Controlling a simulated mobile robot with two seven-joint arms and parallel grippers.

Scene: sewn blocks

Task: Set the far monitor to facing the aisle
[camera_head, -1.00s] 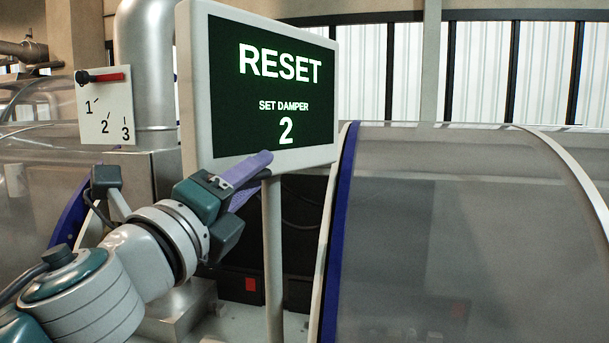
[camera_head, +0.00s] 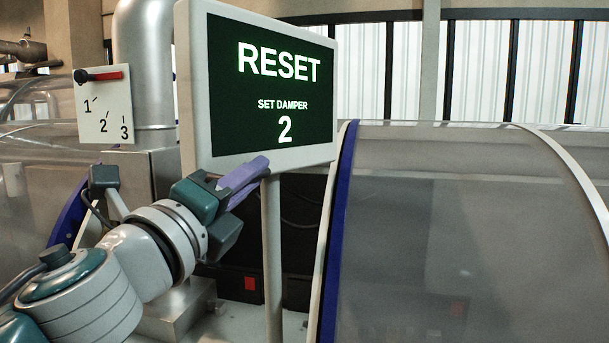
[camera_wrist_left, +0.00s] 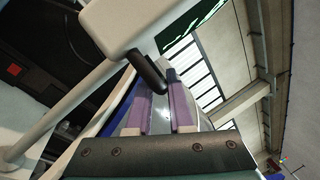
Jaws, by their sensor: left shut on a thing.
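The monitor (camera_head: 268,85) stands on a pale post (camera_head: 272,255) in the middle of the head view. Its dark green screen reads "RESET", "SET DAMPER" and "2", and is turned partly toward me. In the left wrist view, the underside corner of its pale casing (camera_wrist_left: 120,25) shows with a short black handle (camera_wrist_left: 150,72) below it. My left gripper (camera_head: 256,167) is at the monitor's lower edge, its purple fingers (camera_wrist_left: 160,100) shut on the handle. The fingers hide the handle in the head view. My right gripper is not in view.
A damper plate (camera_head: 105,105) with a red lever and marks 1, 2, 3 is at the left, beside a metal duct (camera_head: 146,70). A large clear curved cover (camera_head: 460,230) with a blue edge fills the right, close to the post.

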